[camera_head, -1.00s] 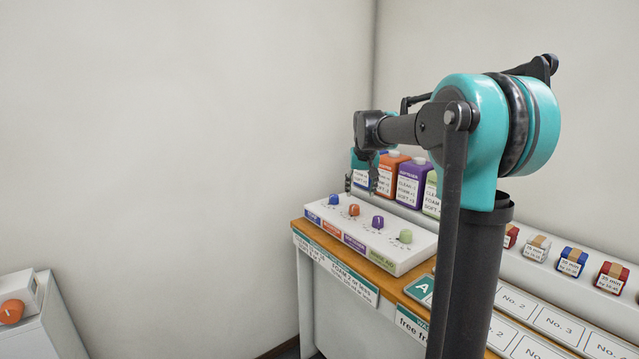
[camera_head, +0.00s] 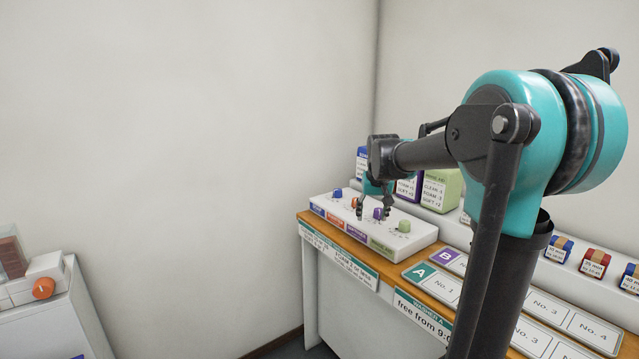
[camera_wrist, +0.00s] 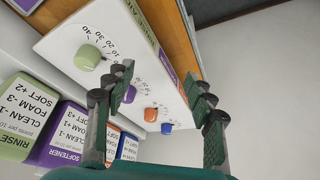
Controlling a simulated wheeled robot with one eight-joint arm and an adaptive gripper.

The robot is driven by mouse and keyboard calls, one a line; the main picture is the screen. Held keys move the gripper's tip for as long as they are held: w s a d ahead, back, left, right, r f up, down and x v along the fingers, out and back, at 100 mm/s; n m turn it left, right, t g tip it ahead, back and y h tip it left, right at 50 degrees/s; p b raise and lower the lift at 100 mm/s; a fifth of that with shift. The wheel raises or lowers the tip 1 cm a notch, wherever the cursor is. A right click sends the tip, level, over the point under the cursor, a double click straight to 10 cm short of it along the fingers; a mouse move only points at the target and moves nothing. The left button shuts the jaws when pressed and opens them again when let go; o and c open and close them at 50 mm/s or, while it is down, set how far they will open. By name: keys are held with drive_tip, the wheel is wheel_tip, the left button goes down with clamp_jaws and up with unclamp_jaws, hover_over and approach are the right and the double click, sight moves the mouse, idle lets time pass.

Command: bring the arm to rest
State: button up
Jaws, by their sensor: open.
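My gripper (camera_head: 374,208) is open and empty. In the head view it hangs in front of the white dial panel (camera_head: 420,236), pointing down, with its fingers near the purple knob (camera_head: 379,213). In the wrist view my gripper (camera_wrist: 160,110) has its two fingers spread apart, with the panel (camera_wrist: 62,48) beyond them. The green knob (camera_wrist: 88,57), orange knob (camera_wrist: 151,115) and blue knob (camera_wrist: 167,128) show there; the purple one is partly hidden by a finger. I cannot tell the exact gap between fingers and panel.
Labelled bottles, such as the green one (camera_head: 447,188), stand on a ledge behind the panel. Numbered boards (camera_head: 433,283) lie on the wooden counter at right, with small boxes (camera_head: 594,263) on the shelf. Open floor lies between.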

drive_tip(key=s+d+f, duration=0.1)
drive_tip(key=s+f, duration=0.9)
drive_tip(key=s, duration=0.4)
drive_tip(key=s+d+f, duration=0.1)
drive_tip(key=s+f, duration=0.8)
drive_tip(key=s, duration=0.6)
drive_tip(key=shift+s+d+f, duration=0.25)
drive_tip(key=shift+d+f, duration=0.1)
drive_tip(key=shift+f, duration=0.05)
